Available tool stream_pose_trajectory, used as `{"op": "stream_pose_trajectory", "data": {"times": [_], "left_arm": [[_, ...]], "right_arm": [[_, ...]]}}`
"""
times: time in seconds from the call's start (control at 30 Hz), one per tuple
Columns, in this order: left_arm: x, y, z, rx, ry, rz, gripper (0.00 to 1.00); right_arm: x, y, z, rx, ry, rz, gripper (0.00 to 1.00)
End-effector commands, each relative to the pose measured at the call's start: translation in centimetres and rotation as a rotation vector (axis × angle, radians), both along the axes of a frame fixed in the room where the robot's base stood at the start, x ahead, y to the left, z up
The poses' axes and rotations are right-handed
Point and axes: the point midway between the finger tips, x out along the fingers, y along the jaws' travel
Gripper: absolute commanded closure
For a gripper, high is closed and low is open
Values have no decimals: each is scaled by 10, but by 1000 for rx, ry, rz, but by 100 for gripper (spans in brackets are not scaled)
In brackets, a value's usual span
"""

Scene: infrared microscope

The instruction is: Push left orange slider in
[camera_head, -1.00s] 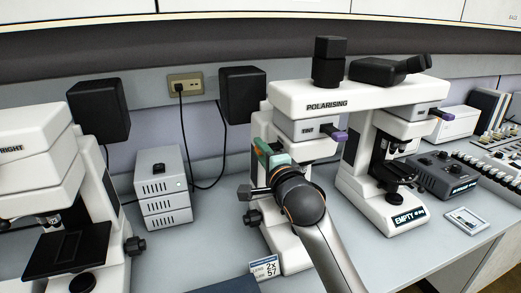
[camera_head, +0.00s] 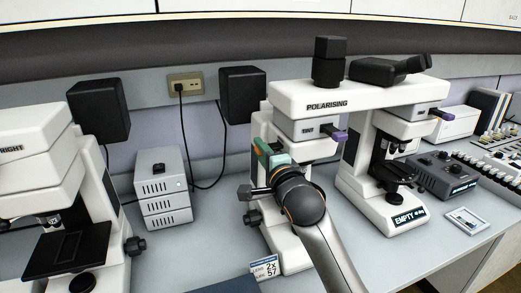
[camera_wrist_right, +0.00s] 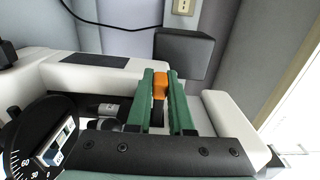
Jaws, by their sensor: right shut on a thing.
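The polarising microscope (camera_head: 290,92) stands on the bench, with two bodies under one white bridge. My right gripper (camera_head: 265,147) is at the left side of its left body, its green fingers partly hidden behind my own wrist. In the right wrist view, the two green fingers of my right gripper (camera_wrist_right: 161,88) are closed on the orange slider (camera_wrist_right: 160,84), which shows between their tips. How far the slider sits in the body is hidden. My left gripper is not in view.
Another white microscope (camera_head: 35,150) stands at the left. A grey vented box (camera_head: 162,185) and a black box (camera_head: 242,95) are behind. A control box (camera_head: 442,175) stands right.

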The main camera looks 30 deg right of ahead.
Motion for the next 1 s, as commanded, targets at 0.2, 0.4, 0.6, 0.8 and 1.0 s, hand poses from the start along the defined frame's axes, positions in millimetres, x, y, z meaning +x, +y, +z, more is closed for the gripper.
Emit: {"op": "stream_pose_trajectory", "data": {"times": [0.2,0.4,0.6,0.8,1.0], "left_arm": [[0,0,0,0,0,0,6],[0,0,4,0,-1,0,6],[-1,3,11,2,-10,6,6],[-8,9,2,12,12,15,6],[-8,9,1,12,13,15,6]], "right_arm": [[0,0,-1,0,2,0,100],[-1,-6,0,0,4,-1,100],[-7,-29,0,2,6,-1,100],[-8,-34,-1,-1,2,-3,100],[-8,-35,-1,-1,2,-5,74]]}}
